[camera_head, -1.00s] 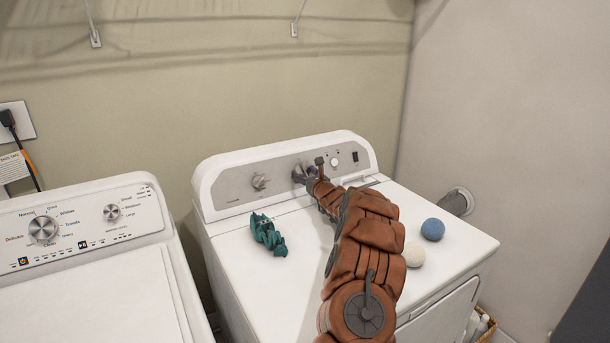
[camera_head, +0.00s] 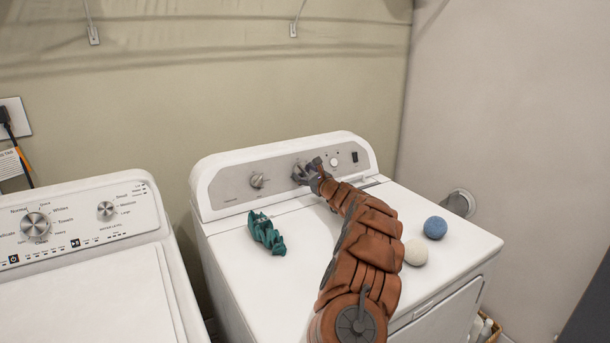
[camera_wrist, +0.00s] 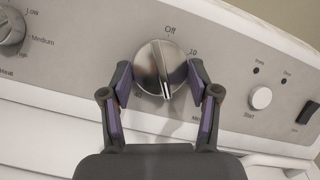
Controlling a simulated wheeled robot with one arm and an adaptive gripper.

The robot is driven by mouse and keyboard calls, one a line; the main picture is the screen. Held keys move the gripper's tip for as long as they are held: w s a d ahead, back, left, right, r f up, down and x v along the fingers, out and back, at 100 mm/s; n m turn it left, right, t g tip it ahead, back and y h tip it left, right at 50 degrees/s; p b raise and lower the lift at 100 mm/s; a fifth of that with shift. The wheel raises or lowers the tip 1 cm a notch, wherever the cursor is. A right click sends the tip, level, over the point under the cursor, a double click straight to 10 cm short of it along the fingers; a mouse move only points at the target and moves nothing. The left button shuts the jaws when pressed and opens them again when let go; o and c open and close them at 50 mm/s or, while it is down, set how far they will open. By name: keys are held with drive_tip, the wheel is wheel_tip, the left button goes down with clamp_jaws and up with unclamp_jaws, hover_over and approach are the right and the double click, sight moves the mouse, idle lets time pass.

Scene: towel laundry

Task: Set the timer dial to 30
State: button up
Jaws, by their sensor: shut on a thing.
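The timer dial (camera_wrist: 161,68) is a round silver knob on the dryer's grey control panel. In the wrist view, "Off" is printed above it and "10" at its upper right; the lower right lettering is partly hidden by a finger. Its raised grip runs nearly vertically, with a white mark at the lower end, pointing down and slightly right. My gripper (camera_wrist: 159,83) is shut on the dial, one purple-padded finger at each side. In the head view my gripper (camera_head: 308,174) is at the panel and covers much of the dial.
Left of the dial is another knob (camera_wrist: 12,27); right are a Start button (camera_wrist: 260,97) and a dark switch (camera_wrist: 306,112). On the dryer top (camera_head: 285,305) lie a teal cloth (camera_head: 266,234), a blue ball (camera_head: 435,228) and a white ball (camera_head: 415,252). A washer (camera_head: 85,295) stands left.

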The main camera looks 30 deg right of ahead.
drive_tip(key=o, duration=1.2)
drive_tip(key=shift+c, duration=0.2)
drive_tip(key=shift+s+r, duration=0.1)
drive_tip(key=shift+s, duration=0.75)
drive_tip(key=shift+s+a, duration=0.1)
drive_tip(key=shift+s, duration=5.05)
